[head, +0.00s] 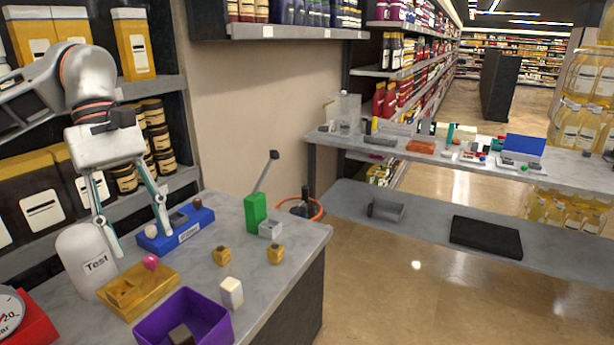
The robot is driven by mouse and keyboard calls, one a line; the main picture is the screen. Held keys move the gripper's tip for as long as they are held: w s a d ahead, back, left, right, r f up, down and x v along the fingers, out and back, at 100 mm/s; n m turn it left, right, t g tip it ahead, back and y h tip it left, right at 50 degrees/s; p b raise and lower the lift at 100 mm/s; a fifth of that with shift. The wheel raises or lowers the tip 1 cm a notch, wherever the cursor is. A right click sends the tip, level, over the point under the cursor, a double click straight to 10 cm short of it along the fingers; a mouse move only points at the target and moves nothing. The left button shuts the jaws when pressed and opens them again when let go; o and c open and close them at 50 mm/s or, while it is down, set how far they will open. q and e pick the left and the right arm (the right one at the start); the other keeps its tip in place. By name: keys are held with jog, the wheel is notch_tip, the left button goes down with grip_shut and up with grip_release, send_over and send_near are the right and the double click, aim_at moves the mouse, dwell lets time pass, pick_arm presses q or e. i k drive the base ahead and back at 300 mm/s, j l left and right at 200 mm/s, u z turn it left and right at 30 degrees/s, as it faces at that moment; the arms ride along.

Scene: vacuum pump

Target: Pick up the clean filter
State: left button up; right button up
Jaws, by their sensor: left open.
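My left gripper (142,244) is open and empty above the grey table, its two fingers spread and pointing down. A dark piece (181,335) lies inside the bin. A gold housing (140,291) with a pink knob (151,262) sits below the gripper in the picture. My right gripper is not in view.
Two small yellow cubes (222,256) and a green box (256,212) holding a tilted stick stand to the right. A red gauge unit (28,318) is at the lower left. Shelves with yellow boxes (133,44) rise behind my arm.

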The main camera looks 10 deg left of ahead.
aim_at(230, 290)
jog(key=k+l, duration=0.8)
